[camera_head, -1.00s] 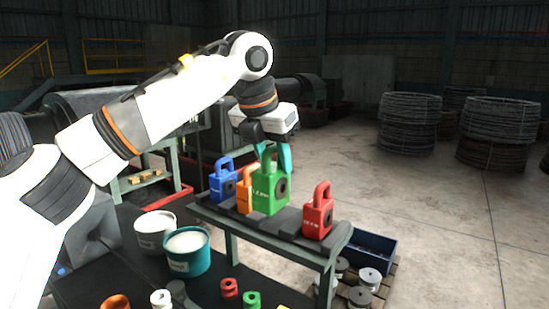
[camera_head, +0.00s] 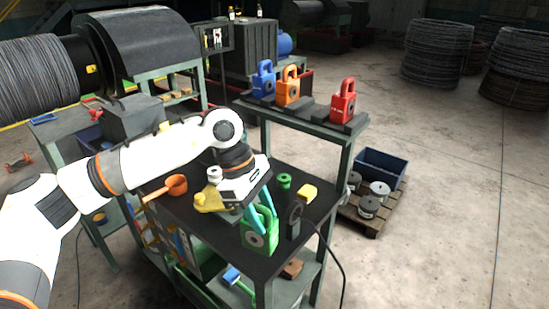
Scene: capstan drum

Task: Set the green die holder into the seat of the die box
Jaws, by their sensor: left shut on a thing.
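The green die holder (camera_head: 257,242), a block with a loop handle and a round die in its face, is at the front right of the dark lower bench top. My left gripper (camera_head: 262,216) has its teal fingers shut on the holder's handle from above. I cannot tell whether the holder touches the bench. A dark upright plate (camera_head: 294,217) with a round opening stands just right of it. A grey box (camera_head: 134,117) stands on the green bench at left; I cannot tell whether it is the die box, and no seat shows clearly. My right gripper is not in view.
Blue (camera_head: 263,80), orange (camera_head: 288,87) and red (camera_head: 343,101) holders stand on the raised rack shelf, with a gap between orange and red. An orange ladle (camera_head: 170,187), green ring (camera_head: 284,181) and yellow block (camera_head: 308,191) lie on the bench. A black cable hangs at right.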

